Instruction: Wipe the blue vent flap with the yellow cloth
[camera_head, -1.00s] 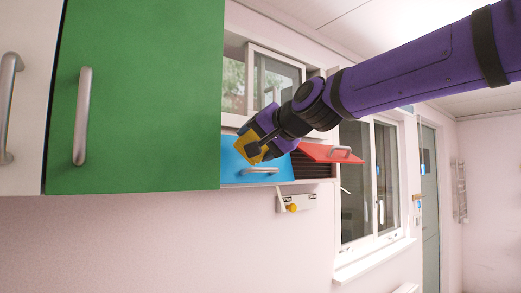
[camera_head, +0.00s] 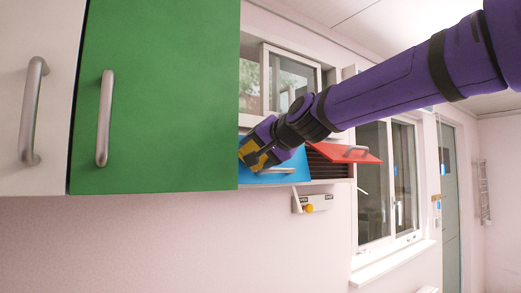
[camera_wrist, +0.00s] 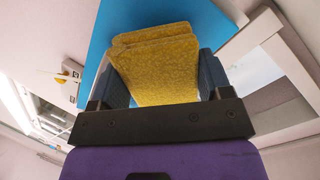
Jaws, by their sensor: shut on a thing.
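The blue vent flap (camera_head: 290,176) hangs under the window, right of the green cabinet, with a metal handle along its lower edge. My gripper (camera_head: 252,153) is shut on the yellow cloth (camera_head: 250,156) at the left part of the flap. In the wrist view the folded cloth (camera_wrist: 158,65) sits between the two fingers, in front of the blue flap (camera_wrist: 112,22). The cloth appears to be against the flap, but I cannot tell how firmly it touches. My gripper and arm hide the flap's upper middle.
A red flap (camera_head: 343,153) stands tilted open over dark slats to the right. The green cabinet door (camera_head: 160,100) is close on the left. Windows are above and to the right.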

